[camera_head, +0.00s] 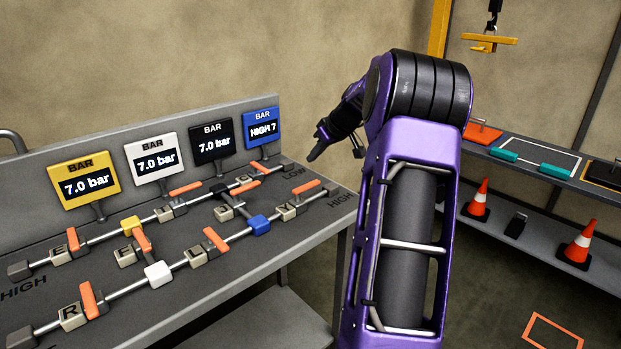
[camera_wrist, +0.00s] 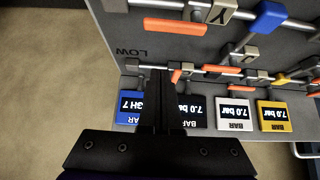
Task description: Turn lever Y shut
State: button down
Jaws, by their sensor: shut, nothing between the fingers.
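Lever Y is an orange handle (camera_head: 306,187) on the front pipe near the right end of the bench, beside a beige valve block marked Y (camera_head: 287,211). Its handle lies roughly in line with the pipe. In the wrist view lever Y (camera_wrist: 176,26) and its block (camera_wrist: 222,12) show at the top. My gripper (camera_head: 316,153) is shut and empty, raised by the back right corner of the bench and apart from lever Y. In the wrist view its closed fingers (camera_wrist: 158,74) hide part of the back pipe and of the displays.
Several other orange levers sit along the two pipes, including one (camera_head: 186,189) on the back pipe. A shelf (camera_head: 539,235) with traffic cones is at the right.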

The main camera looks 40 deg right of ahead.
jog(key=x, duration=0.9)
jog(key=shift+w+a+f, duration=0.1)
jog(key=shift+w+f, duration=0.05)
jog(key=shift+f, duration=0.35)
jog(key=shift+s+d+r, duration=0.1)
jog(key=shift+s+d, duration=0.1)
jog(key=shift+s, duration=1.7)
